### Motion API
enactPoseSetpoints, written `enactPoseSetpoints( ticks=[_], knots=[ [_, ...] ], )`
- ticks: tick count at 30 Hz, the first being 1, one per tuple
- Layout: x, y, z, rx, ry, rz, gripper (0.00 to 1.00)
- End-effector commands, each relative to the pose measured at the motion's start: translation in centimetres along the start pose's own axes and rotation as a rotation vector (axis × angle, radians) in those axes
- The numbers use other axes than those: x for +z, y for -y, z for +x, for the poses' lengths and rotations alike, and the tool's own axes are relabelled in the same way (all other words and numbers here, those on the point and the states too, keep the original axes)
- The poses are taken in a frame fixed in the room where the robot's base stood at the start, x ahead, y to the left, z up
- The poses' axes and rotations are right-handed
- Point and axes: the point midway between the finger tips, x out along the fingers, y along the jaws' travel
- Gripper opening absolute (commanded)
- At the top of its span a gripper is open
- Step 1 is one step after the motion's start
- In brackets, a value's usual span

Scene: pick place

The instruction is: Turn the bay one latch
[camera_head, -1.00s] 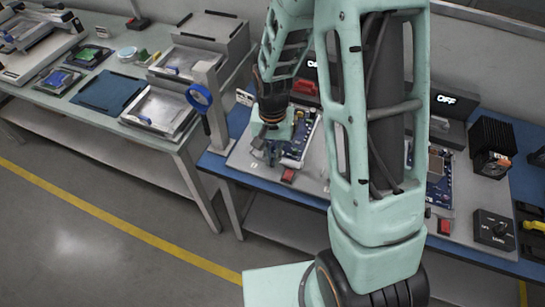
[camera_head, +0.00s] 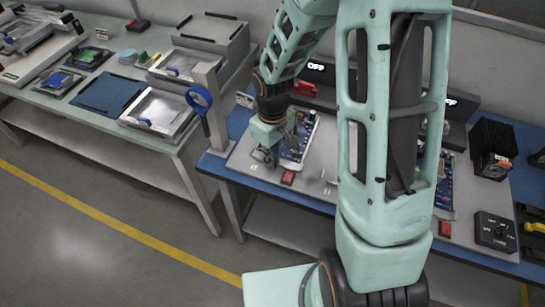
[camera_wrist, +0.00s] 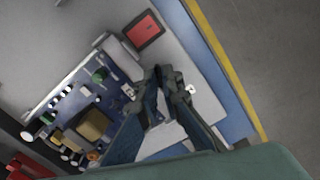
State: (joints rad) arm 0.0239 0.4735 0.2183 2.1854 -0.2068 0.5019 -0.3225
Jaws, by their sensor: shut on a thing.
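My gripper (camera_head: 272,155) is low over the front left corner of the bay one fixture, beside the circuit board (camera_head: 300,135). In the wrist view, the fingers (camera_wrist: 168,82) are close together at the plate's front edge. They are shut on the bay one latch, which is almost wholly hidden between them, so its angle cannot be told. The blue board with its chips and connectors (camera_wrist: 92,125) lies left of the fingers in the wrist view. A red block (camera_head: 288,177) sits at the front of the plate; it also shows in the wrist view (camera_wrist: 142,32).
A second board (camera_head: 445,190) with its own red block (camera_head: 445,229) is partly behind my arm. A dark box with a dial (camera_head: 494,230) and a black finned block (camera_head: 491,150) stand at right. A blue magnifier (camera_head: 199,98) stands at left by another bench.

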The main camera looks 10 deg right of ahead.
Motion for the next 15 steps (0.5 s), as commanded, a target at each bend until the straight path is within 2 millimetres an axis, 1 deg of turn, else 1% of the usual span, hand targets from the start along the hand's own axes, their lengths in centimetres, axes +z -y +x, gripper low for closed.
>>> enactPoseSetpoints(
  ticks=[6, 15],
  knots=[
    [-0.06, -0.03, -0.18, 0.001, -0.002, -0.177, 0.00],
    [-0.05, -0.02, -0.12, 0.000, -0.001, -0.336, 0.00]
  ],
)
